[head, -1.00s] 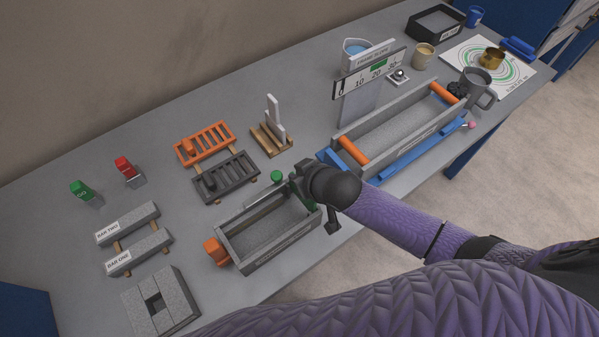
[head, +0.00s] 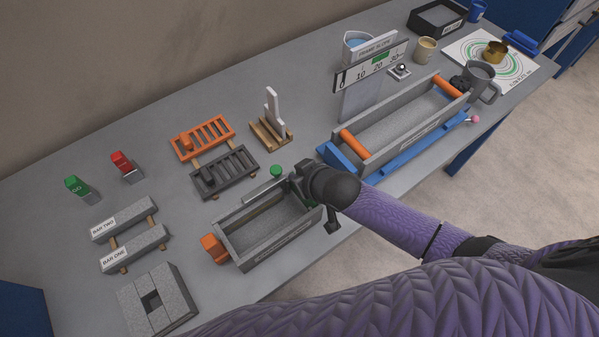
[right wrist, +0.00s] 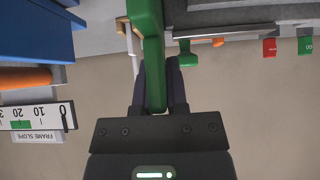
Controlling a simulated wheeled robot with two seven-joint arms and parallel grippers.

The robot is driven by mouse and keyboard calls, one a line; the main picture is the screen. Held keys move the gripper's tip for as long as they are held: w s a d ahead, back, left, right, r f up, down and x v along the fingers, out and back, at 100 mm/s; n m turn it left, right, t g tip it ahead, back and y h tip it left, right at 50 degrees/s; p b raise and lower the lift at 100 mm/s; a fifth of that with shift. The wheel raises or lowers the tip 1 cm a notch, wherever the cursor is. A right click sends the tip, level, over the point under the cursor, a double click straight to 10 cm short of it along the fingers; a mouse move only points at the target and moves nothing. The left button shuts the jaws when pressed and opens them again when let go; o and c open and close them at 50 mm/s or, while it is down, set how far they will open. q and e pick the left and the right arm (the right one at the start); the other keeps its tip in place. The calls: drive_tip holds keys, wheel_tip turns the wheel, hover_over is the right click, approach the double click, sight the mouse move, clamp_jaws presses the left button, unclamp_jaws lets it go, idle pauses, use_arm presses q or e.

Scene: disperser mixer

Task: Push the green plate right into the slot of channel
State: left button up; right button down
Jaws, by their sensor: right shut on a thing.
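The grey channel (head: 236,250) is an open-topped trough at the front of the table. It has an orange block (head: 214,248) at its left end. My right gripper (head: 300,188) is at the channel's right end. In the right wrist view the green plate (right wrist: 152,50) stands between the fingers of my right gripper (right wrist: 158,92), which is shut on it. In the head view the gripper hides most of the plate and that end of the channel, so I cannot tell how deep the plate sits in the slot. My left gripper is in neither view.
A green knob (head: 276,170) stands just behind the channel. A dark rack (head: 226,172) and an orange rack (head: 203,138) lie farther back. The larger trough (head: 405,128) with orange rollers and a blue base is right of my gripper. Grey blocks (head: 172,297) lie left.

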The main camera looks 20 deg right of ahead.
drive_tip(key=shift+f+b, duration=0.65)
drive_tip(key=shift+f, duration=0.25)
drive_tip(key=c, duration=0.6)
unclamp_jaws()
drive_tip(key=shift+s+r, duration=0.15)
drive_tip(key=shift+r, duration=0.05)
drive_tip(key=p+v, duration=0.3)
drive_tip(key=v, duration=0.5)
drive_tip(key=shift+s+d+r+p, duration=0.15)
drive_tip(key=shift+s+r+p, duration=0.1)
drive_tip(key=shift+p, duration=0.1)
drive_tip(key=shift+s+d+r, duration=0.1)
drive_tip(key=shift+s+r, duration=0.1)
drive_tip(key=shift+s, duration=0.05)
